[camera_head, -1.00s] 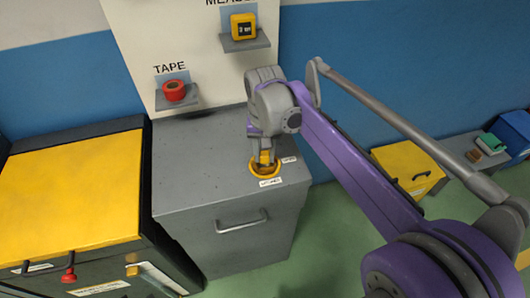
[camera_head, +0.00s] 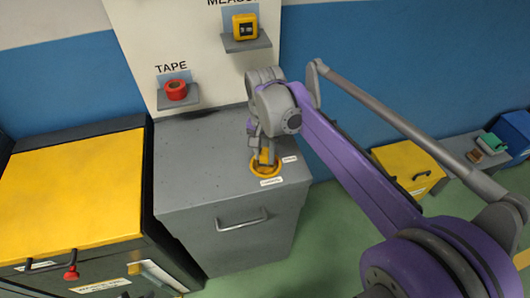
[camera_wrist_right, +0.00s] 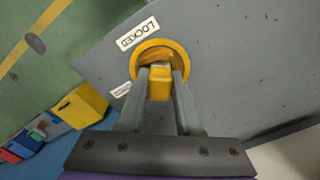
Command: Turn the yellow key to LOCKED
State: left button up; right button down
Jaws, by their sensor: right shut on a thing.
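The yellow key (camera_wrist_right: 159,84) stands in a round yellow ring (camera_wrist_right: 135,62) on top of the grey cabinet (camera_head: 200,150). My right gripper (camera_wrist_right: 160,90) is shut on the key, one finger on each side of it. In the head view the right gripper (camera_head: 264,150) reaches down onto the key from above. The LOCKED label (camera_wrist_right: 138,33) is beside the ring in the wrist view. A second, smaller label (camera_wrist_right: 121,90) sits on another side of the ring, too small to read. The key's lower part is hidden between the fingers. My left gripper is not in view.
A yellow-topped cabinet (camera_head: 70,190) with a red knob stands on the left. Red tape (camera_head: 176,90) and a yellow tape measure (camera_head: 244,27) sit on wall shelves behind. A yellow box (camera_head: 405,165) stands on the right. Green floor is open in front.

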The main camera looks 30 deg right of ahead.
jog(key=m, duration=0.2)
jog(key=shift+m, duration=0.3)
jog(key=shift+w+m+p, duration=0.1)
jog(key=shift+m+p, duration=0.2)
jog(key=shift+m, duration=0.2)
jog(key=m, duration=0.3)
jog(key=shift+a+m, duration=0.1)
jog(key=shift+m, duration=0.2)
jog(key=shift+p, duration=0.3)
jog(key=m, duration=0.3)
jog(key=shift+w+m, duration=0.15)
jog(key=shift+m, duration=0.15)
